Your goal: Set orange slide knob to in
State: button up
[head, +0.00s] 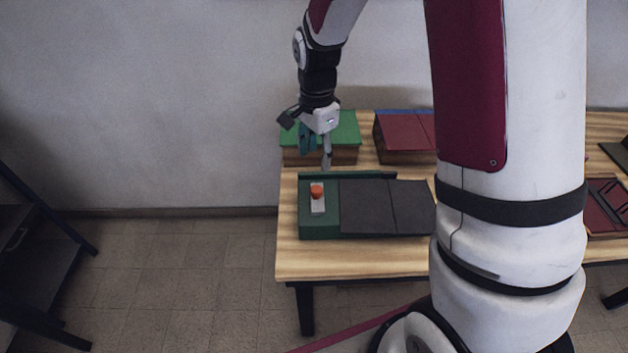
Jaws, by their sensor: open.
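The orange slide knob (317,191) sits at the far end of a light grey slot plate (318,205). The plate is on the green left part of a low box (318,227) with dark grey panels (383,206) to its right. My gripper (316,160) points down behind the knob, above the table's back left part. It is open and empty, apart from the knob. How high it is above the table is hard to tell.
A green-topped box (346,131) stands behind my gripper, and a red-topped box (403,135) is right of it. My own arm hides the middle of the wooden table (350,262). A dark red item (607,203) lies at the right. The table's front left strip is clear.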

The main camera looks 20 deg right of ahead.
aim_at(316, 189)
notch_tip(316, 189, down, 11)
jog(key=shift+f+p, duration=0.2)
jog(key=shift+p, duration=0.35)
grip_shut()
